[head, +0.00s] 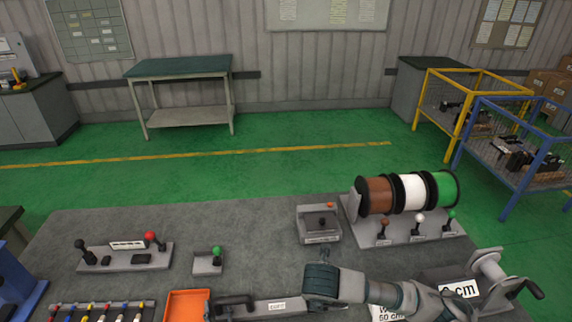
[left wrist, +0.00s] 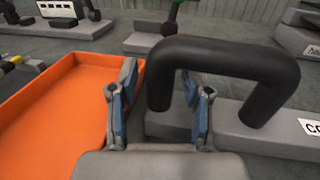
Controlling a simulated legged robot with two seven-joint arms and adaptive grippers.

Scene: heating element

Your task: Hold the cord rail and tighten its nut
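The cord rail (head: 290,304) is a long grey bar with a white label and a black handle (head: 236,299) at its left part, low in the head view. In the left wrist view the black handle (left wrist: 225,55) stands upright on the bar. My left gripper (left wrist: 160,78) is open, with its two blue-padded fingers apart on either side of the handle's left leg in the picture. I see no clear contact. An arm of mine from the right ends in a grey-teal part (head: 322,280) over the bar's right end; its finger state is unclear. I cannot make out the nut.
An orange tray (head: 167,308) lies left of the rail. A lever box (head: 319,223), wire spools (head: 380,195) and a crank winder (head: 490,275) stand to the right. A green-knob block (head: 207,263) and a lever panel (head: 125,257) are left. The grey tabletop (head: 265,240) is clear mid-table.

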